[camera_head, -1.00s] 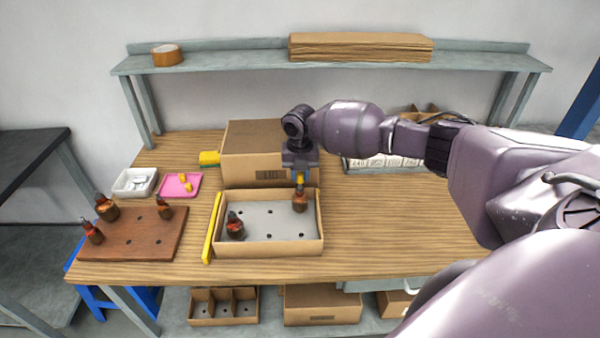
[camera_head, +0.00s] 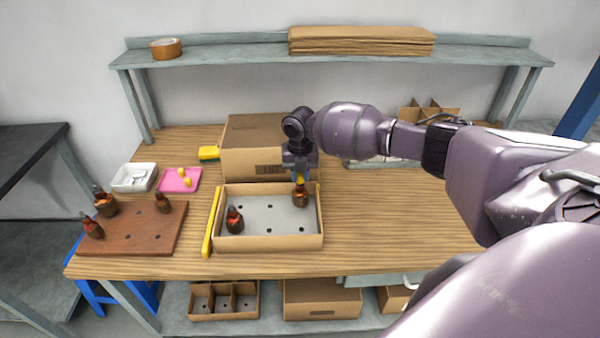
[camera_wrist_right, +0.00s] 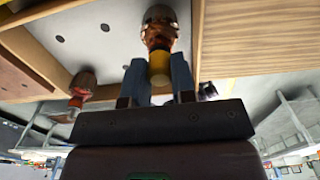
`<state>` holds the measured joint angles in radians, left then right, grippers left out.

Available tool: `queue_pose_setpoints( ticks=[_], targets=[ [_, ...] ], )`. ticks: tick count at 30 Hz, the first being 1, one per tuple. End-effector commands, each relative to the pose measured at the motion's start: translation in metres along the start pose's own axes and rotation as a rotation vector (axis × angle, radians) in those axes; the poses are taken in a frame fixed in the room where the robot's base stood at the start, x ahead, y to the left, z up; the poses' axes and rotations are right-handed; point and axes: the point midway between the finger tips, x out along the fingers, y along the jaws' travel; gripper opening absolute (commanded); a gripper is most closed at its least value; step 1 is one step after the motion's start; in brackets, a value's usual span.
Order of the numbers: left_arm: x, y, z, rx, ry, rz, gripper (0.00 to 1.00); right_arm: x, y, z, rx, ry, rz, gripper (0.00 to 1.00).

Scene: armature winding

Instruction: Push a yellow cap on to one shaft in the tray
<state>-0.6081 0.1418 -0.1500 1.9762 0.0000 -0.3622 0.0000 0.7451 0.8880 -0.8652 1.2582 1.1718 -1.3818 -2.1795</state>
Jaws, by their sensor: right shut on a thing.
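The cardboard tray (camera_head: 270,243) stands on the bench with a grey holed insert. One armature (camera_head: 301,196) stands in its back right corner, and another (camera_head: 234,219) at its left. My right gripper (camera_head: 299,179) is above the back right armature, shut on a yellow cap (camera_wrist_right: 159,68). In the right wrist view the gripper (camera_wrist_right: 159,80) holds the cap in line with that armature's shaft (camera_wrist_right: 158,35); cap and armature look in contact, but how far the cap is on I cannot tell. More yellow caps (camera_head: 185,178) lie on the pink tray (camera_head: 168,187). My left gripper is not in view.
A wooden board (camera_head: 130,235) with several armatures is at the left. A yellow bar (camera_head: 211,225) lies along the tray's left side. A closed cardboard box (camera_head: 250,150) stands right behind the tray. A white bin (camera_head: 134,178) is at the left. The bench right of the tray is clear.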

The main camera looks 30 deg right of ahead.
Motion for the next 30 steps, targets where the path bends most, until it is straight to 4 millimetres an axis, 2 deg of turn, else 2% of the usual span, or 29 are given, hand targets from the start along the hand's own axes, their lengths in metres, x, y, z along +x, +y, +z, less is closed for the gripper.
queue_pose_setpoints(
  ticks=[12, 13, 18, 28, 30],
  targets=[
    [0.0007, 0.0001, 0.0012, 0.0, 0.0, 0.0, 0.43, 0.0037, 0.0001, 0.0, 0.0, 0.0, 0.0, 0.03],
    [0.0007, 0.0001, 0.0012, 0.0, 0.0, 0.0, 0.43, 0.0037, 0.0001, 0.0, 0.0, 0.0, 0.0, 0.27],
    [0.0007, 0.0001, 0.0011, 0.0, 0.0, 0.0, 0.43, 0.0037, 0.0002, -0.0001, 0.0, 0.0, 0.0, 0.53],
    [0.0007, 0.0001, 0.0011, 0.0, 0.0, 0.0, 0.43, 0.0037, 0.0002, -0.0001, 0.0, 0.0, 0.0, 0.54],
    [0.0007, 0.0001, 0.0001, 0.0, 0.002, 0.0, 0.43, -0.0012, 0.0002, 0.0004, 0.0, -0.001, 0.001, 0.54]
  ],
)
